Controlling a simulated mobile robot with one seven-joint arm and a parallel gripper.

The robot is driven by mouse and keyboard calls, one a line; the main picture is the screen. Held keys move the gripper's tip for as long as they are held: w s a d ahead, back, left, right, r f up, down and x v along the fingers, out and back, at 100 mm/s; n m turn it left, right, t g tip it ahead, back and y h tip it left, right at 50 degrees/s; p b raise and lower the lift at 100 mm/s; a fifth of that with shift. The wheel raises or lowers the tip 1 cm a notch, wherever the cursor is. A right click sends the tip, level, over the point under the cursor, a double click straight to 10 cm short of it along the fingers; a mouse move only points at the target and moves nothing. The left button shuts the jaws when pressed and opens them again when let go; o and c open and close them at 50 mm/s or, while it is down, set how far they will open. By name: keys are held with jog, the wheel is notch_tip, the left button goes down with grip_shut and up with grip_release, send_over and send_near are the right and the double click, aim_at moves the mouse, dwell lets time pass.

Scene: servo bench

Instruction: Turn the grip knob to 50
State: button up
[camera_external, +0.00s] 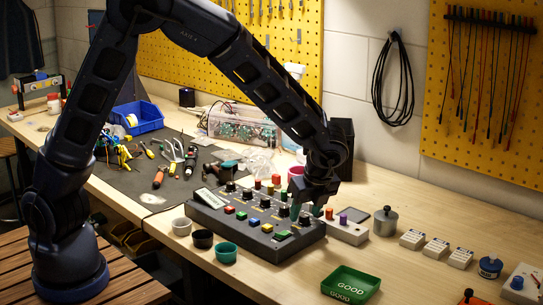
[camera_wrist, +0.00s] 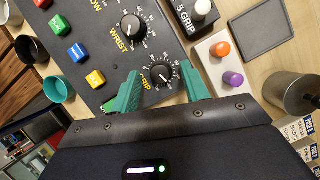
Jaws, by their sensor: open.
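The control box (camera_external: 262,236) stands on the bench, with several black knobs, coloured buttons and yellow labels. The black grip knob (camera_wrist: 163,76) shows in the wrist view beside the yellow GRIP label, with a ring of white numbers around it. Its pointer setting is too small to read surely. My gripper (camera_wrist: 160,70) is open, one green finger on each side of the grip knob, and gaps show between fingers and knob. In the external view my gripper (camera_external: 307,211) hangs over the right end of the box and partly hides the knob there.
The wrist knob (camera_wrist: 132,28) sits close to the grip knob. A metal pot (camera_external: 385,221), small cups (camera_external: 227,252) and a green GOOD tray (camera_external: 351,283) stand nearby.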

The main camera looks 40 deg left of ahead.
jog(key=shift+a+f, duration=0.15)
jog(key=shift+f, duration=0.2)
jog(key=shift+c, duration=0.3)
jog(key=c, duration=0.9)
jog(key=shift+c, duration=0.2)
jog(key=shift+w+n, duration=0.1)
jog(key=shift+n, duration=0.2)
